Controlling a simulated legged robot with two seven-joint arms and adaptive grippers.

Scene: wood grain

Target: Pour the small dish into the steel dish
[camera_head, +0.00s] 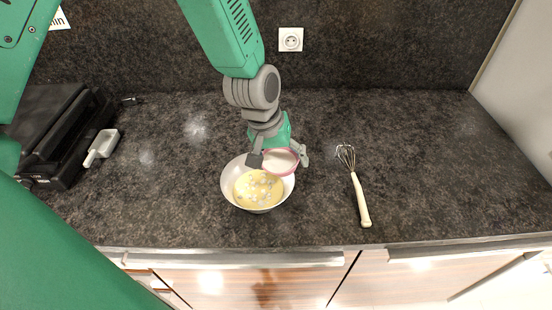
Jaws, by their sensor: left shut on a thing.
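A round, pale dish (227,184) stands on the dark counter, with yellow contents (258,190) and several whitish bits in it; it seems to be the steel dish. My left gripper (278,156) reaches down over its far right side and is shut on the small dish (281,162), which has a pink rim and a pale inside. The small dish is over the far right part of the larger dish and looks tilted toward it. I cannot tell what is left inside it. My right gripper is not in view.
A whisk (360,196) with a cream handle lies to the right. A black appliance (62,130) and a white scoop (101,147) are at the left. A wall socket (290,39) is at the back.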

